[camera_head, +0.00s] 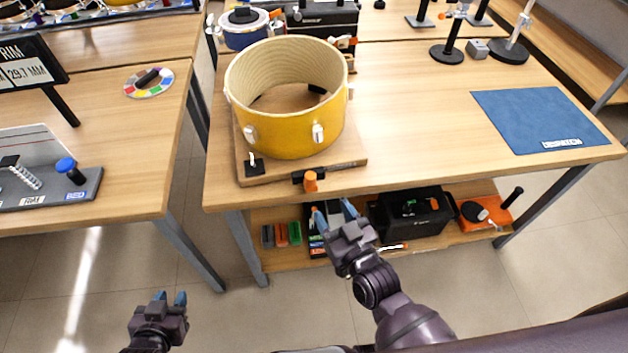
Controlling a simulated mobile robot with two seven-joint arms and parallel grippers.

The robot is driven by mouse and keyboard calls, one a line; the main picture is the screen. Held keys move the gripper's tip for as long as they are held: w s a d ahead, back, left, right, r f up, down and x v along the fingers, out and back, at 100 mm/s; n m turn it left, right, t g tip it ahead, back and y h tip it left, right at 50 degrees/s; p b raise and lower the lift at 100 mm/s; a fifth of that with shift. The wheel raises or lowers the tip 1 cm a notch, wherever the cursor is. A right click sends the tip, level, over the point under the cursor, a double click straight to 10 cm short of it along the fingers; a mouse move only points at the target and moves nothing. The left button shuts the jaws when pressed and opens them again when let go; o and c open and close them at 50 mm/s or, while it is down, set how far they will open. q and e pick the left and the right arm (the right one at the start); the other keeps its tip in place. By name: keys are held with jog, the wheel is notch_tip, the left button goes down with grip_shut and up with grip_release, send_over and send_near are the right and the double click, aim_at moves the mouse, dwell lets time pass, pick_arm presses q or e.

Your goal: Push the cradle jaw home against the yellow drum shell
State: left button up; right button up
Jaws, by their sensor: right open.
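The yellow drum shell (278,117) stands upright on a square wooden board (352,152) near the front edge of the middle table. A black cradle jaw with an orange knob (311,181) sits at the board's front edge, in front of the shell; I cannot tell whether it touches the shell. A small black block (254,165) sits at the board's front left corner. My right gripper (335,213) is open and empty, in front of the table edge below the orange knob.
A blue mat (541,120) lies on the right of the table. Black stands (450,45) are at the back right. A blue-rimmed drum (245,28) is behind the shell. The lower shelf holds a black case (412,213) and an orange tool (486,214). A gap separates the left table.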

aim_at(313, 181)
jog(key=x, duration=0.9)
jog(key=shift+w+a, duration=0.1)
jog(key=shift+w, duration=0.2)
